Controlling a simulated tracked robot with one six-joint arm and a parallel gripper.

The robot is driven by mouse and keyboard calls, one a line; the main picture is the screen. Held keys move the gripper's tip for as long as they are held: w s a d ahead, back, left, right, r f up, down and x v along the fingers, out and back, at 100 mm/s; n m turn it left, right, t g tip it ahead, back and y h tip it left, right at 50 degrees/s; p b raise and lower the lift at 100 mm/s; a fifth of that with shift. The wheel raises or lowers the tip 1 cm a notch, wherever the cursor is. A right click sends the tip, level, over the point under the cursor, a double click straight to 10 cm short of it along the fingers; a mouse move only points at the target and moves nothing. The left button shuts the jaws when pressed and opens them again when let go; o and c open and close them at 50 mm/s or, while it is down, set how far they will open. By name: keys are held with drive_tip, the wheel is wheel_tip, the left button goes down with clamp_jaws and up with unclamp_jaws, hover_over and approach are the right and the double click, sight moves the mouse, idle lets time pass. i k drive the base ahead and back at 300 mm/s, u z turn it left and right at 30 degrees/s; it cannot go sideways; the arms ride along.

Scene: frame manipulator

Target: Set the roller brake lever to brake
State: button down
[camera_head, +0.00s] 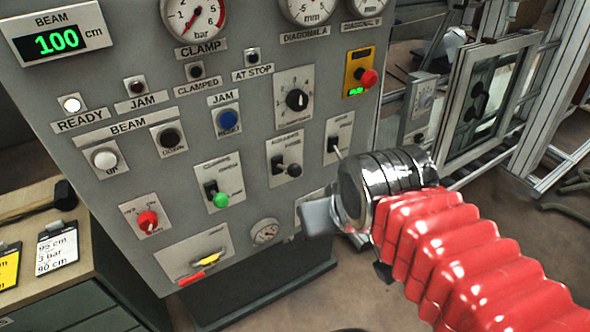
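The control panel (250,100) carries several levers with labels too small to read surely, so I cannot tell for certain which is the roller brake lever. A small plate with a thin lever (336,148) is at the right, just above and left of my wrist. A black-knobbed lever (293,170) is left of it, and a green-knobbed lever (220,199) further left. My gripper (318,216) is in front of the lower right panel, below these levers and apparently apart from them. A light grey finger part shows; its opening is hidden. My wrist partly covers a plate behind it (306,205).
A red emergency button (369,78) and a rotary knob (296,99) sit above. A yellow and red handle (205,262) is low on the panel. A workbench (35,200) with a hammer (62,196) stands left. A metal frame (470,90) stands right.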

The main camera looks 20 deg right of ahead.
sight(294, 171)
drive_tip(key=u, duration=0.4)
drive_tip(key=i, duration=0.35)
drive_tip(key=u, duration=0.65)
